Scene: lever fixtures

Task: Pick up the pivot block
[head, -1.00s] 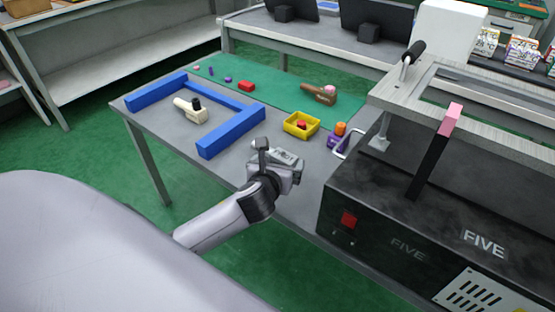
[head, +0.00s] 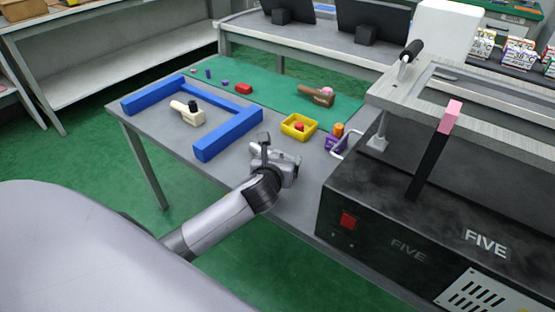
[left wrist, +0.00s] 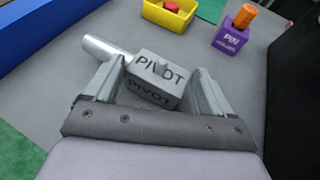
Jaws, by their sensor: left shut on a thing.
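The grey pivot block (left wrist: 157,74), marked "PIVOT", lies between the fingers of my left gripper in the left wrist view, with a light grey cylinder sticking out to its left. My left gripper (left wrist: 160,88) is shut on it. In the head view my left gripper (head: 281,165) is at the near edge of the grey table (head: 225,175), to the right of the blue frame. The block is mostly hidden there by the gripper. I cannot tell whether the block touches the table. My right gripper is not in view.
Close by are a yellow tray (head: 299,127) with a red piece and a purple "PIN" block (head: 334,142) with an orange pin. A blue U-shaped frame (head: 228,133) surrounds a cream lever piece (head: 187,115). A black press machine (head: 400,215) stands at the right.

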